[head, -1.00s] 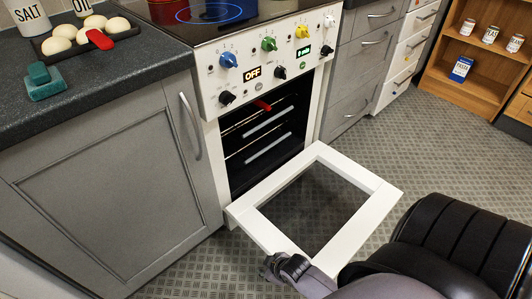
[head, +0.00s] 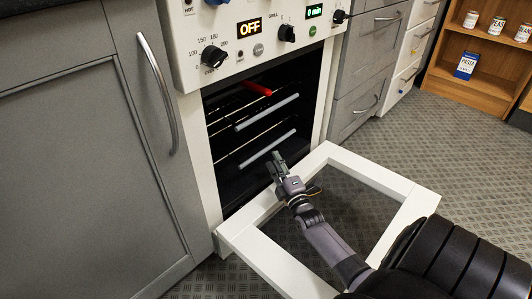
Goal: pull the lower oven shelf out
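The oven stands with its white-framed door (head: 278,268) folded down and open. Inside, the lower oven shelf (head: 262,152) has a grey front bar that slopes up to the right. The upper shelf (head: 268,111) has a similar bar above it. Both shelves sit inside the oven. My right gripper (head: 277,165) is over the open door, just in front of and below the lower shelf's bar. Its fingertips are close to the bar; I cannot tell whether they touch it. The fingers are too small to tell open from shut. My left gripper is not in view.
A red object (head: 257,88) shows above the upper shelf. A grey cabinet (head: 85,165) with a long handle stands left of the oven. Drawers (head: 368,60) stand to its right. A wooden shelf unit (head: 470,80) is at the back right. The floor between is clear.

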